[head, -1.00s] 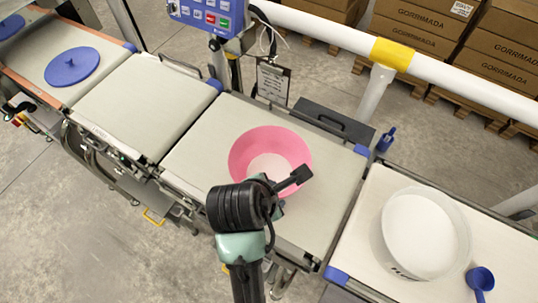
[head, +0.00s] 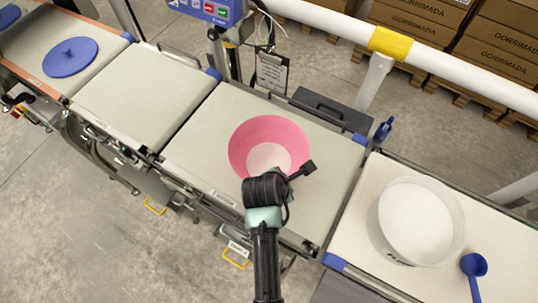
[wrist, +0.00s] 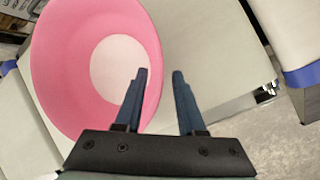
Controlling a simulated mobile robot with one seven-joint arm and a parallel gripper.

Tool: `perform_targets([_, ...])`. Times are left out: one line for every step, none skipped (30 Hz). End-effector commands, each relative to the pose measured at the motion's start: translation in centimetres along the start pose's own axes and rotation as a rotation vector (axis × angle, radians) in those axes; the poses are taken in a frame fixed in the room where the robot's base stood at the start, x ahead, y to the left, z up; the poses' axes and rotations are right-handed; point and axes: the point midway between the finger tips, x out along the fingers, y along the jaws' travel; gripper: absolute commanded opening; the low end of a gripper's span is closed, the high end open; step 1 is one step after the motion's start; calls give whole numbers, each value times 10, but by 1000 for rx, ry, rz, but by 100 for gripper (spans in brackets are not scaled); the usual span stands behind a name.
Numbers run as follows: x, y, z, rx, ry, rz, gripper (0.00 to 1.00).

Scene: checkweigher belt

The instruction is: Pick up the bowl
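A pink bowl (head: 256,138) with a pale round bottom inside sits upright on the middle belt section (head: 312,205). It also shows in the wrist view (wrist: 55,75), at the left. The left finger overlaps the bowl's right side in the picture, and the right finger is over bare belt. I cannot tell whether a finger touches the bowl. In the head view my wrist covers the near right part of the bowl, and the fingertips are hidden.
A white tub (head: 418,222) and a blue scoop (head: 474,266) are on the right belt. A blue lid (head: 70,57) lies on the far left belt. A white rail (head: 455,68) runs behind. The left middle belt (head: 145,98) is clear.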

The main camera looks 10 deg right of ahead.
Motion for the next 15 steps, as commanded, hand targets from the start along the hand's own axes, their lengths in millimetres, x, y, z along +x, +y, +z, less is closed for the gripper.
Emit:
perform_targets([5, 0, 0, 0, 0, 0, 39])
perform_targets([8, 0, 0, 0, 0, 0, 39])
perform_targets([10, 0, 0, 0, 0, 0, 39])
perform_targets([11, 0, 0, 0, 0, 0, 39])
perform_targets([12, 0, 0, 0, 0, 1, 39])
perform_targets([13, 0, 0, 0, 0, 1, 39])
perform_targets([13, 0, 0, 0, 0, 1, 39])
perform_targets([13, 0, 0, 0, 0, 1, 39])
perform_targets([13, 0, 0, 0, 0, 1, 39])
perform_targets([13, 0, 0, 0, 0, 1, 39])
perform_targets([13, 0, 0, 0, 0, 1, 39])
perform_targets([13, 0, 0, 0, 0, 1, 39])
perform_targets([13, 0, 0, 0, 0, 1, 33])
perform_targets([13, 0, 0, 0, 0, 1, 28])
perform_targets([13, 0, 0, 0, 0, 1, 21])
